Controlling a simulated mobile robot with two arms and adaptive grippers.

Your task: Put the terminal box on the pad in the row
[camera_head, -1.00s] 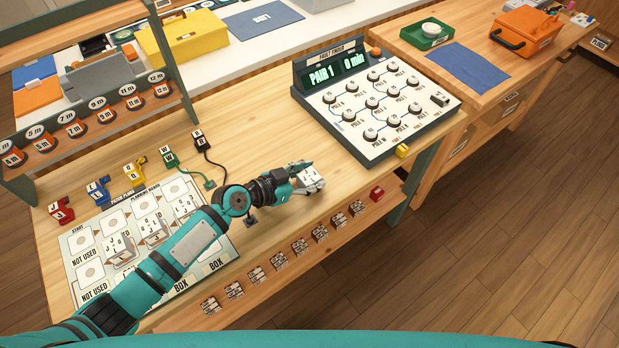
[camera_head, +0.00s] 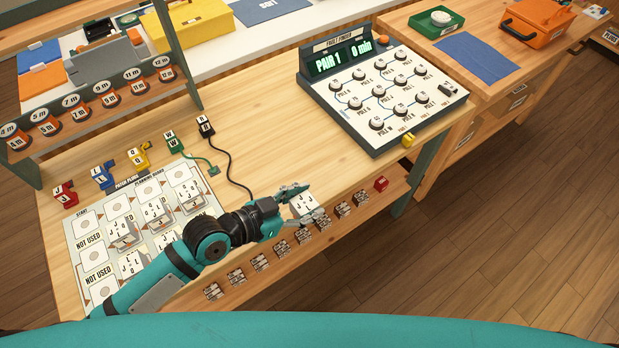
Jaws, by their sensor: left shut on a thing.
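My left gripper (camera_head: 296,207) is shut on a small white terminal box (camera_head: 303,203) with dark letters on its top. It holds the box over the front part of the wooden bench, by the row of small boxes along the front edge. The planning board (camera_head: 83,268) lies at the left of the bench, with rows of white pads with circles and several white lettered boxes standing on it. My left arm hides the board's front right part. My right gripper is not in view.
The panel (camera_head: 350,113) with round dials and a display reading "PAIR 1 0 min" stands at the back right. Coloured patch plugs (camera_head: 104,178) stand behind the board. A row of small labelled boxes (camera_head: 260,262) lines the front edge. A red block (camera_head: 381,184) sits at its right end.

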